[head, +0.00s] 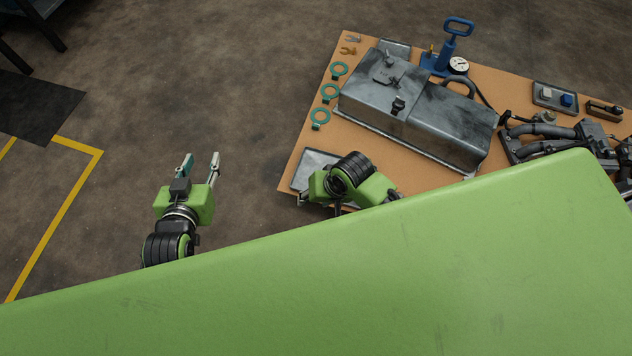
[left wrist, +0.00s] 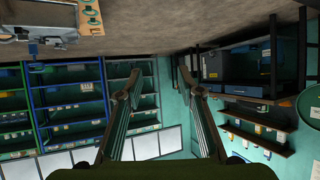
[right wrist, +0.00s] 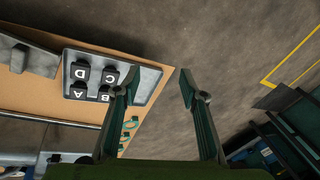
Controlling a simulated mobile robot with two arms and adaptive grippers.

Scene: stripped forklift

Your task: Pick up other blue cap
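A small blue block-like piece (head: 566,99), possibly a blue cap, sits in a dark tray (head: 541,101) at the right of the workbench (head: 290,170), beside a pale grey piece (head: 545,93). My left gripper (head: 200,163) is open and empty over the floor, left of the bench. Its spread fingers also show in the left wrist view (left wrist: 160,78). My right gripper (right wrist: 158,78) is open and empty near a metal tray (right wrist: 150,80) at the bench's near left corner. That tray holds several black blocks lettered A to D (right wrist: 92,80). Both grippers are far from the blue piece.
A large grey metal housing (head: 425,110) fills the bench's middle. A blue hand pump (head: 447,50) with a gauge (head: 459,65) stands behind it. Green rings (head: 329,93) lie along the left edge. Dark pipework (head: 550,135) lies at right.

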